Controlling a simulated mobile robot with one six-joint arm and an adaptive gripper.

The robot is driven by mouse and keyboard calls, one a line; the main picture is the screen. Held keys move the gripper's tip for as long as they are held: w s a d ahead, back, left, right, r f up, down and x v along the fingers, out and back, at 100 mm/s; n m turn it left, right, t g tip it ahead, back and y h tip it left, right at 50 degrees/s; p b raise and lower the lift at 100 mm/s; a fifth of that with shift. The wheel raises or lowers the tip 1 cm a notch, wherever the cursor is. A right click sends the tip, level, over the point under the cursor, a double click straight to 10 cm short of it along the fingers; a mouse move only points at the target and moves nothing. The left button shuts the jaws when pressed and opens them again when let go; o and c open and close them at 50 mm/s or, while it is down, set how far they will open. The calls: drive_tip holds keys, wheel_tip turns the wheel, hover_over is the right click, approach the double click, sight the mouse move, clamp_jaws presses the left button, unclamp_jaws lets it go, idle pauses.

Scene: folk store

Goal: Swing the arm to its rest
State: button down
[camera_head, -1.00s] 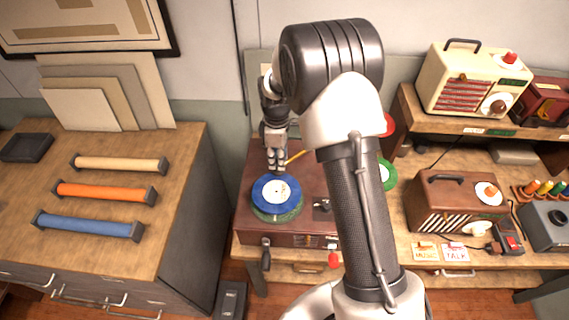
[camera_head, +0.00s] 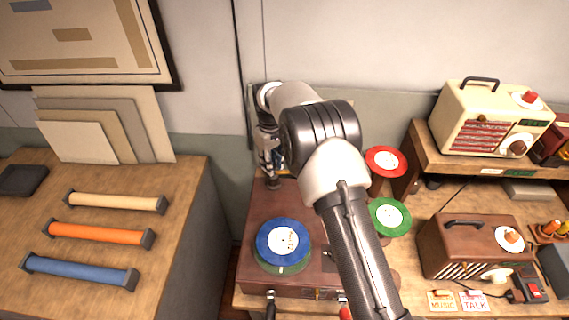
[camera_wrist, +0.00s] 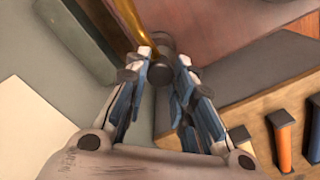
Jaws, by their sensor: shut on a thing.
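A maroon record player (camera_head: 262,215) stands on the bench, with a blue record (camera_head: 283,240) over a green disc at its front. My gripper (camera_head: 274,184) is above the player's back left corner, behind and apart from the record. In the wrist view my gripper (camera_wrist: 160,80) is shut on the dark round end of the tone arm (camera_wrist: 160,70). The arm's brass tube (camera_wrist: 123,18) runs away from the fingertips to the top of that view. My own arm hides the tone arm's other end in the head view, and I cannot see its rest.
A red disc (camera_head: 386,161) and a green disc (camera_head: 389,217) stand on the right, near my forearm. A brown radio (camera_head: 472,247) and a cream radio (camera_head: 490,118) are farther right. The left bench holds orange (camera_head: 98,234), blue and tan rollers; a gap separates the benches.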

drive_tip(key=shift+w, duration=0.2)
drive_tip(key=shift+r, duration=0.1)
drive_tip(key=c, duration=1.3)
unclamp_jaws()
drive_tip(key=shift+w, duration=0.1)
drive_tip(key=shift+c, duration=0.2)
wheel_tip(320, 180, up, 12)
